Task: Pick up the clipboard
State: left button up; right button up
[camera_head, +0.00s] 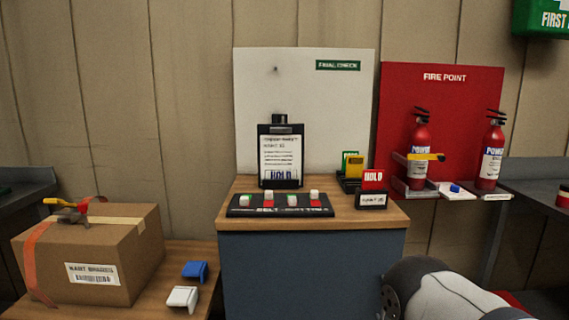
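A black clipboard (281,150) with a white printed sheet stands near upright at the back of the wooden top of a blue cabinet (310,270). Its dark clip is at the top, and its face is toward me. The word HOLD shows at the foot of the sheet. A black board with several red and white blocks lies just in front of the clipboard; I cannot tell whether they touch. Neither of my grippers is in view.
The black block board (240,210) is in front. A HOLD card stand (372,200) and card holder (350,183) are to the right. A white panel (250,90) rises behind. A taped carton (125,250) is at left. A rounded grey-white shape partly covers the lower right.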

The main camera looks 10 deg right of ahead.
aim_at(280, 147)
jog(key=i+l+u, duration=0.1)
jog(key=i+l, duration=0.15)
jog(key=i+l+u, duration=0.1)
jog(key=i+l, duration=0.2)
jog(key=l, duration=0.15)
jog(key=i+l, duration=0.25)
jog(key=l, duration=0.15)
jog(key=u, duration=0.05)
